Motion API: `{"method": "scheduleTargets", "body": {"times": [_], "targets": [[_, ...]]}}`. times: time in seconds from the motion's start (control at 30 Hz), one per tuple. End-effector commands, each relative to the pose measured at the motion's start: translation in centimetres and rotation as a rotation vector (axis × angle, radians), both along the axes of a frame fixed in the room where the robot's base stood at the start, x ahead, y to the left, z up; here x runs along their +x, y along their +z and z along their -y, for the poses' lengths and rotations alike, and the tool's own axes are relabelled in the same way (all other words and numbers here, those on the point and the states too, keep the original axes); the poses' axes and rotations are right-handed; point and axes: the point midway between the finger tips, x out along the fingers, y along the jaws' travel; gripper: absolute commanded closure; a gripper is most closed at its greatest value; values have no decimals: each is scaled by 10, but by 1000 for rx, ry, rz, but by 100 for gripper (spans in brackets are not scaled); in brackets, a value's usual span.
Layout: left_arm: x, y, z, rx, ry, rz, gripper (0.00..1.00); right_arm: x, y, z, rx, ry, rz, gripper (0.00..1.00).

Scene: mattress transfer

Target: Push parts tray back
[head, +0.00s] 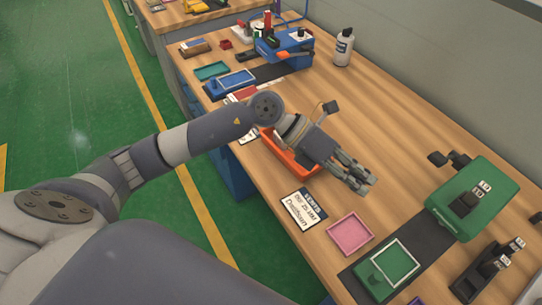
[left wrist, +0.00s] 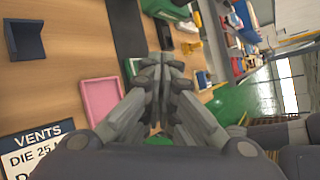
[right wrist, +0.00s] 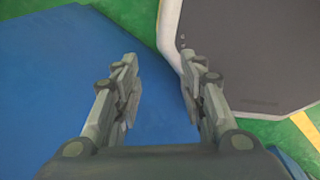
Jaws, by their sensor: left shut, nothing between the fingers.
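An orange tray (head: 283,158) lies on the wooden bench, partly hidden under my left wrist, so its contents are mostly covered. My left gripper (head: 366,187) is shut and empty, over the bench to the right of the orange tray. Its closed fingertips also show in the left wrist view (left wrist: 160,65). A flat pink tray (head: 350,234) lies nearer the front, below the left gripper in the head view; it also shows in the left wrist view (left wrist: 101,97). My right gripper (right wrist: 158,60) is open and empty above a blue surface.
A sign card (head: 304,208) lies left of the pink tray. A green machine (head: 476,199) and a green tray (head: 388,268) on a dark mat are at the right. A blue machine (head: 284,47) and a white bottle (head: 343,48) stand farther back. The bench middle is clear.

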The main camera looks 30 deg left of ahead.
Motion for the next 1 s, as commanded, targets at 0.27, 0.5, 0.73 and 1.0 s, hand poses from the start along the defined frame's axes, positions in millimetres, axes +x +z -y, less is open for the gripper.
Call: {"method": "scheduleTargets", "body": {"times": [0.27,0.5,0.73,1.0], "targets": [[28,-61,-134,628,-47,19,100,1,0,0,0,0,1,62],[39,-59,-236,993,-2,-42,100,1,0,0,0,0,2,62],[39,-60,-262,1080,17,-69,100,1,2,-2,1,-1,2,62],[37,-105,-261,1077,13,-72,100,1,13,-3,4,-2,2,62]]}}
